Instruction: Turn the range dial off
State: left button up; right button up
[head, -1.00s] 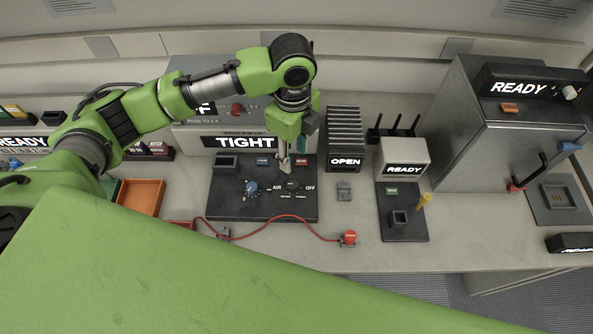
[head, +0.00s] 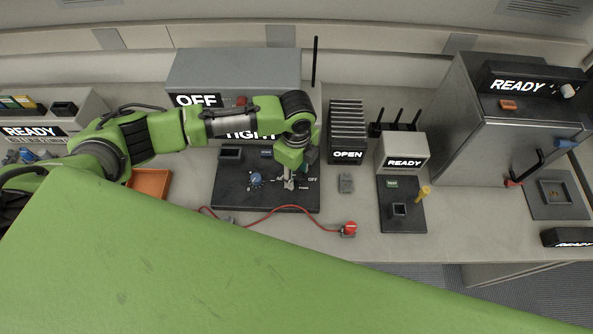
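A dark control panel (head: 232,200) lies on the bench below a grey box (head: 235,68) with OFF and partly covered TIGHT displays. The panel carries a blue knob (head: 255,179) and, to its right, a small black dial with white lettering around it. An OFF label (head: 313,180) shows right of the dial. My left gripper (head: 289,183) points down at the dial and hides most of it. Whether its fingers touch or enclose the dial, I cannot tell. The dial's pointer is hidden. My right gripper is not in view.
A red cable ends at a red-topped connector (head: 348,229) in front of the panel. A black rack (head: 347,120) marked OPEN and a small READY unit (head: 404,152) stand to the right. An orange tray (head: 149,184) lies left.

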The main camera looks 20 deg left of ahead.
pick_arm(q)
grip_shut()
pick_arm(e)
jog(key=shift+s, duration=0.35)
pick_arm(q)
jog(key=shift+r, duration=0.1)
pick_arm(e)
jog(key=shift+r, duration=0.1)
